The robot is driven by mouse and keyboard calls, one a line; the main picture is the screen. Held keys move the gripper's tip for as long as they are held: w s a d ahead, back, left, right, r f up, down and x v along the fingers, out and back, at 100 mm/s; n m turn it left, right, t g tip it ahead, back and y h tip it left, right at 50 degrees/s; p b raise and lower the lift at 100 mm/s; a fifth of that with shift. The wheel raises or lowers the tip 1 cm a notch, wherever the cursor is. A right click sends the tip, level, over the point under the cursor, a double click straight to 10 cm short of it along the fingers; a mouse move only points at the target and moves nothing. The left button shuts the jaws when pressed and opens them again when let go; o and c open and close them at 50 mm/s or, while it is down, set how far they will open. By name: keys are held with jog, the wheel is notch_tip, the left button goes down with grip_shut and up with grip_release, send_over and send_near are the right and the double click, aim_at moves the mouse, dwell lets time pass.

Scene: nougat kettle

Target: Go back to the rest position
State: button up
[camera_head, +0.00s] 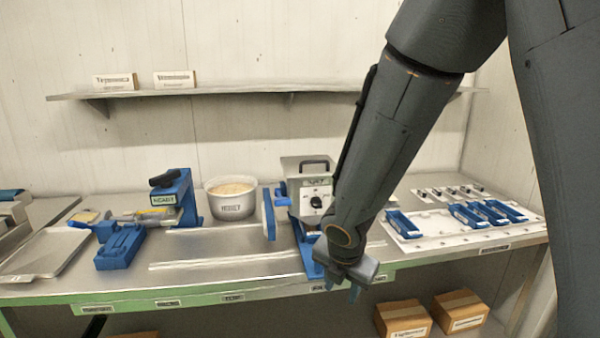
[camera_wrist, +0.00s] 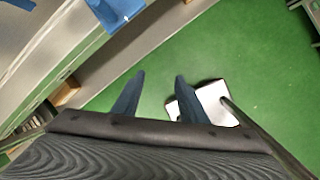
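My gripper (camera_head: 342,288) hangs at the front edge of the steel bench, in front of the blue and grey machine, with its fingers pointing down. In the wrist view its two dark blue fingers (camera_wrist: 155,98) stand apart with nothing between them, over the green floor (camera_wrist: 120,85). My arm hides part of the machine and the bench behind it.
The steel bench (camera_head: 220,270) carries a white tub (camera_head: 230,208), a blue clamp stand (camera_head: 182,197), a grey machine (camera_head: 312,187) and a white board (camera_head: 440,238) with blue pieces. Cardboard boxes (camera_head: 403,318) sit below at right. A wall shelf (camera_head: 235,93) runs behind.

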jog(key=s+d+f+m+g+b, duration=0.1)
jog(key=s+d+m, duration=0.4)
jog(key=m, duration=0.9)
jog(key=s+d+f+m+g+b, duration=0.1)
jog(key=s+d+m+b, duration=0.3)
jog(key=m, duration=1)
jog(key=shift+s+d+f+m+g+y+b, duration=0.35)
jog(key=shift+s+d+f+m, duration=0.1)
jog(key=shift+s, duration=0.65)
